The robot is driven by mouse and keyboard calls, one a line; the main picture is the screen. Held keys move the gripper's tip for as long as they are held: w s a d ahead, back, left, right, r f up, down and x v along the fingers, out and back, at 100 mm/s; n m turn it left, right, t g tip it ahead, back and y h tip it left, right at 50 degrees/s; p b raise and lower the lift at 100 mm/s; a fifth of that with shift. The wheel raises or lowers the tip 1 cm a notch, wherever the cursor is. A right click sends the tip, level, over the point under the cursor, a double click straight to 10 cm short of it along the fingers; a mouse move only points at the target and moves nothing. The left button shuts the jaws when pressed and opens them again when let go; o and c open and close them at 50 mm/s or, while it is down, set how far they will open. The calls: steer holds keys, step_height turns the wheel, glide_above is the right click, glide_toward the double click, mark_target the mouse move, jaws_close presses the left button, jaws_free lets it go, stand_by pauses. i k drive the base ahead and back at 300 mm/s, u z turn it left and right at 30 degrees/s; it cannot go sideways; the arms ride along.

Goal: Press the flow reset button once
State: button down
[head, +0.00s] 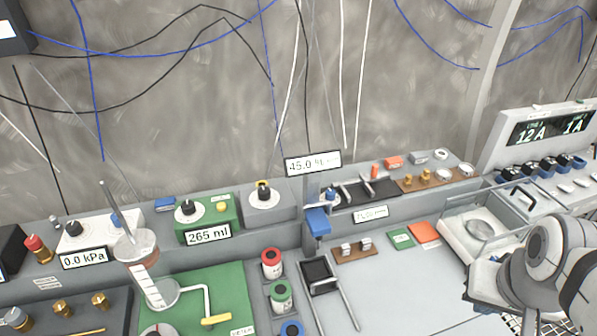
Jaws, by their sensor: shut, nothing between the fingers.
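A green box (228,224) with a "265 ml" display (207,234) stands on the back ledge, left of centre. It carries a round white dial with a black knob (187,208) and a small round yellow button (222,207) to the right of it. No readable label names the flow reset button; this yellow button is the one beside the ml display. My arm (548,262) shows at the right edge, far from the green box. Its gripper fingers cannot be made out in this view.
A funnel over a cylinder (137,248) stands in front of the green box, to its left. Red, green and blue capped bottles (281,294) stand to its front right. A clear-walled balance (478,230) stands near my arm. Cables hang on the wall behind.

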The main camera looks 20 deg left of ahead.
mark_target(221, 206)
steer(key=z, duration=0.5)
steer(key=k, duration=1.4)
steer(key=u, duration=1.7)
steer(key=i, duration=1)
steer(key=u, duration=0.1)
